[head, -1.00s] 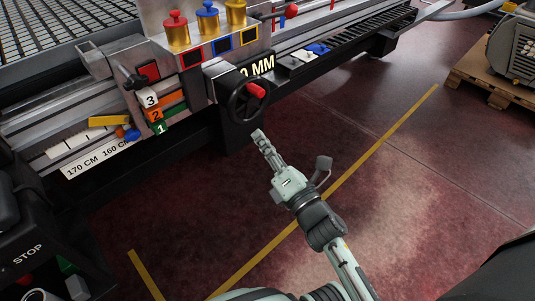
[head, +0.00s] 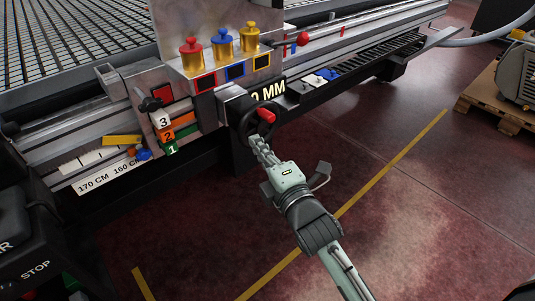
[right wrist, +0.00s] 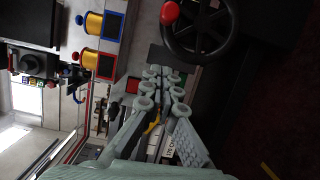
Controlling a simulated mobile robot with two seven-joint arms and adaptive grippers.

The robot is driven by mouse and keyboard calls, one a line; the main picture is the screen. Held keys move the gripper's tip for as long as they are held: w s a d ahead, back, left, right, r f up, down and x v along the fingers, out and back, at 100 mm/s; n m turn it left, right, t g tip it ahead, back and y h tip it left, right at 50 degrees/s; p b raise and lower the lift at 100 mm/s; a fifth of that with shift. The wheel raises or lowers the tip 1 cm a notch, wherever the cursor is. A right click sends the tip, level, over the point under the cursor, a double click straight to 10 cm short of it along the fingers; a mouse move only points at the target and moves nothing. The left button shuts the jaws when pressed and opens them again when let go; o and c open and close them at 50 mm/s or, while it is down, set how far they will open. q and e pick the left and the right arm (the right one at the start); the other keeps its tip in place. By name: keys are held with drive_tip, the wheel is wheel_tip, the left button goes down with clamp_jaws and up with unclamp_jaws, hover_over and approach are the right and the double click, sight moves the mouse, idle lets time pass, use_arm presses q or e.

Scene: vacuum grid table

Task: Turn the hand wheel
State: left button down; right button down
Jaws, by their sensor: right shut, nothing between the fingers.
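The black hand wheel (head: 246,127) with a red knob (head: 265,115) sits on the front of the machine, under the "0 MM" label. My left gripper is not in view.
A black box marked STOP (head: 45,250) is at lower left. A pallet (head: 490,103) stands at far right; the floor between is open.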

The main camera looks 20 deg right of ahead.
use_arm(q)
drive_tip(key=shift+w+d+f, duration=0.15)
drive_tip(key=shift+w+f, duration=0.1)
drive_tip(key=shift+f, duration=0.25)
use_arm(e)
drive_tip(key=w+d, duration=0.3)
drive_tip(key=w, duration=0.2)
drive_tip(key=shift+d, duration=0.2)
use_arm(q)
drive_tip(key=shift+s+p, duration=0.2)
drive_tip(key=shift+p, duration=0.15)
use_arm(e)
drive_tip(key=shift+w+r, duration=0.15)
